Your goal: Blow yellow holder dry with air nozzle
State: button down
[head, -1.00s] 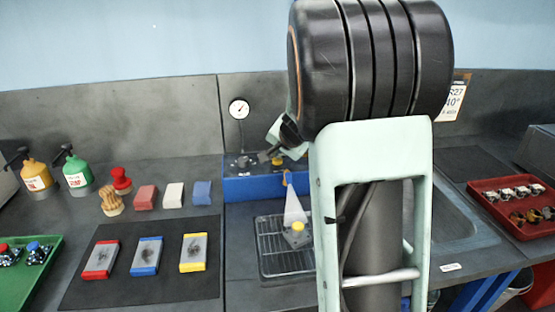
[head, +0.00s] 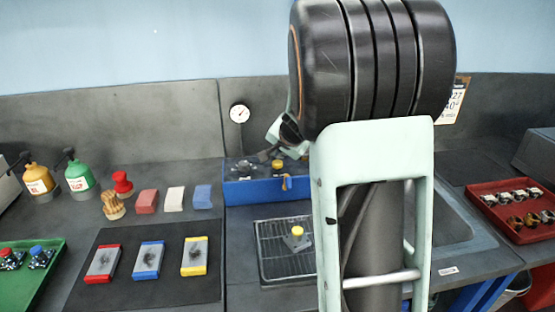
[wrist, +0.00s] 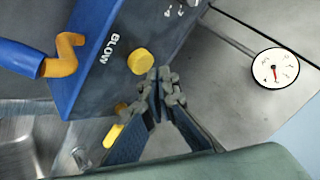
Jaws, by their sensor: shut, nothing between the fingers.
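The yellow holder (head: 297,241) has a grey body and yellow cap. It sits on the wire rack (head: 268,268), below the blue blow box (head: 255,191). The air nozzle (head: 286,182) is a small orange bent spout on the box front; it also shows in the wrist view (wrist: 66,55), with no air stream visible. A round yellow button (wrist: 141,61) sits near the "BLOW" lettering on the box; in the head view it is on the box top (head: 277,163). My gripper (wrist: 165,85) is shut and empty, its fingertips close beside the button; I cannot tell whether they touch.
A pressure gauge (head: 239,113) is on the back wall. A dark mat (head: 120,285) with red, blue and yellow-ended plates lies left of the rack. A green tray (head: 55,262) is at far left, a red tray (head: 520,232) at right. My arm hides part of the sink.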

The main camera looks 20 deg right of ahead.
aim_at(278, 163)
jog(key=shift+r, duration=0.1)
notch_tip(278, 163, up, 5)
jog(key=p, duration=0.4)
dwell(0.3)
dwell(0.6)
